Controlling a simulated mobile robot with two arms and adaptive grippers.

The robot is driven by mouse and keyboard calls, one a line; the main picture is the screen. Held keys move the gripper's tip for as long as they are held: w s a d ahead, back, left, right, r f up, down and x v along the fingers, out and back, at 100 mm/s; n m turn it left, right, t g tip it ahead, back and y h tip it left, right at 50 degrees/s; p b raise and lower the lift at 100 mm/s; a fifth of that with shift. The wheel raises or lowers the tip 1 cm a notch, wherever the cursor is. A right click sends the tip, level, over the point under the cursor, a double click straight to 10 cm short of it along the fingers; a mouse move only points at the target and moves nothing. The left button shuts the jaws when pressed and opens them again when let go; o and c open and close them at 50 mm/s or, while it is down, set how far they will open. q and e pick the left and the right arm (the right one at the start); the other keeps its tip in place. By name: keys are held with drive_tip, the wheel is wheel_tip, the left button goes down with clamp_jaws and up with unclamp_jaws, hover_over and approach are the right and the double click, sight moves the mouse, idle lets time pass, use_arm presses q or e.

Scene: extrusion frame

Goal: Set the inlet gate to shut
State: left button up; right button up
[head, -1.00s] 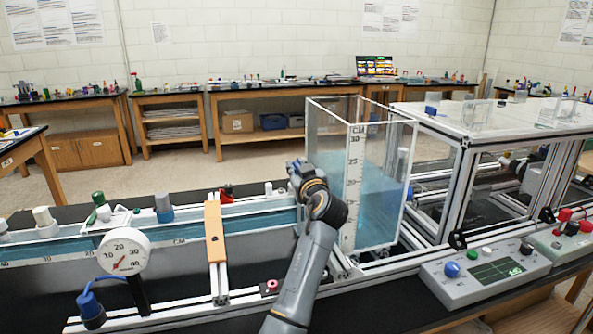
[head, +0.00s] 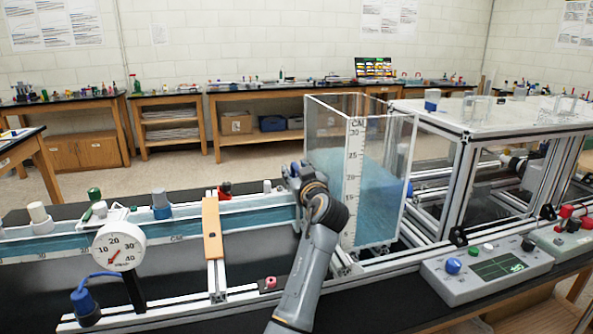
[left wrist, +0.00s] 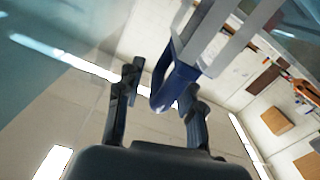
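The clear water tank (head: 375,175) with a cm scale stands right of centre in the head view, with blue water inside. The flume channel (head: 255,215) runs into its left side. My left gripper (head: 293,176) is at the channel's tank end, beside the tank's near left edge. In the left wrist view, a blue U-shaped handle (left wrist: 178,82) on a pale grey plate (left wrist: 212,35) shows, apparently the inlet gate. The open fingers of my left gripper (left wrist: 162,85) are around the handle, which is nearer the right finger. A gap shows on the left. The handle is hidden in the head view.
A round dial gauge (head: 119,246) and an orange-brown crossbar (head: 212,228) are on the channel to the left. A control box (head: 485,268) is at front right. A framed table (head: 500,115) stands behind the tank's right side.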

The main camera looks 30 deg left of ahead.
use_arm(q)
drive_tip(key=v, duration=1.1)
drive_tip(key=shift+d, duration=0.3)
drive_tip(key=shift+s, duration=0.1)
